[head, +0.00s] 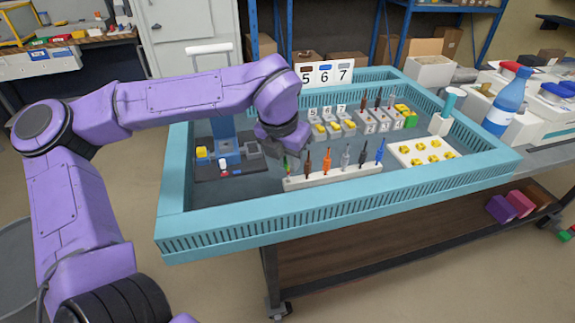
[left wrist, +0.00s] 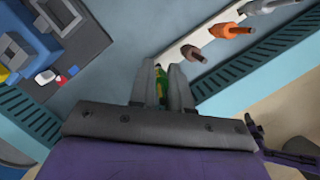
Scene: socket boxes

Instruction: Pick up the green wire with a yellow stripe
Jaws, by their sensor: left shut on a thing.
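The green wire with a yellow stripe (left wrist: 159,84) is between the two fingers of my left gripper (left wrist: 162,82) in the left wrist view. The fingers are shut on it. In the head view my left gripper (head: 287,150) is at the left end of the white wire rack (head: 345,173), and a small part of the green wire (head: 287,166) shows below it. I cannot tell whether the wire's lower end is still in the rack. Brown, orange, grey, dark and blue wires stand upright in the rack to the right. My right gripper is not in view.
A blue press-like device (head: 225,145) on a dark base stands left of the gripper. Numbered socket boxes (head: 332,125) stand behind the rack. A white tray with yellow parts (head: 400,150) is at the right. The turquoise rim (head: 330,205) encloses the work area.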

